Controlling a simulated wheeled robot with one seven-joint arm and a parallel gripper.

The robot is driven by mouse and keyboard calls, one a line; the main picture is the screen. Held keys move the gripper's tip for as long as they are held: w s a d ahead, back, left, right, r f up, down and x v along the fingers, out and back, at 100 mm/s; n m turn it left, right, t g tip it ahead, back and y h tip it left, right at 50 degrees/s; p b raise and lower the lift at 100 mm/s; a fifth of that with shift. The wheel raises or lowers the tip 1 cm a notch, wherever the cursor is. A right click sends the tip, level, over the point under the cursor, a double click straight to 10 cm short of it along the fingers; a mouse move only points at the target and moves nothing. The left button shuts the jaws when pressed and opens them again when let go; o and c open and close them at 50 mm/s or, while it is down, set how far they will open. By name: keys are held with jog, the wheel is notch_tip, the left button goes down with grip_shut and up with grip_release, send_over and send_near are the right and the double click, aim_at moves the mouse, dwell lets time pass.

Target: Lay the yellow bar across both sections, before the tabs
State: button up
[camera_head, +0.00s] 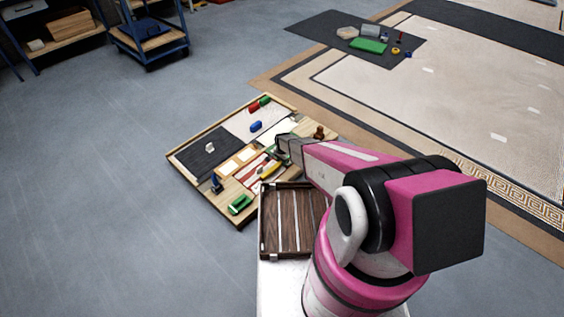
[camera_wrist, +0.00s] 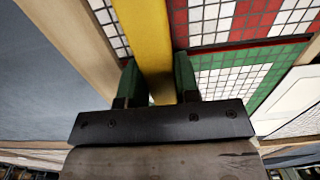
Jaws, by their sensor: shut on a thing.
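My gripper (camera_wrist: 158,82) is shut on the yellow bar (camera_wrist: 150,35), its green-faced fingers on either side of it. The bar runs away from the fingers to the top edge of the wrist view. It lies over or just above the seam between tiled sections; I cannot tell if it touches them. One mosaic section with red and white tiles (camera_wrist: 240,20) is right of the bar, and a strip of white tiles (camera_wrist: 108,22) is left of it. In the head view the yellow bar (camera_head: 268,171) shows below my gripper (camera_head: 278,150). I cannot make out the tabs.
A wood-edged board (camera_head: 180,170) carries a dark mat, a green block (camera_head: 240,204), a blue block (camera_head: 256,126) and small parts. A dark slatted tray (camera_head: 268,252) stands in front. A green-bordered panel (camera_wrist: 275,85) is at right in the wrist view.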

jog(key=shift+f, duration=0.45)
jog(key=o, duration=1)
notch_tip(320, 180, up, 12)
jog(key=r, duration=0.1)
jog(key=s+d+r+n, duration=0.3)
jog(key=s+d+r, duration=0.2)
jog(key=s+r, duration=0.3)
jog(key=s+d+r+n, duration=0.3)
jog(key=s+r, duration=0.6)
jog(key=r, duration=0.7)
jog(key=s+d+r+n, duration=0.3)
jog(key=s+d+r, duration=0.4)
jog(key=r, duration=0.4)
jog(key=shift+s+r, duration=0.4)
jog(key=shift+s, duration=0.5)
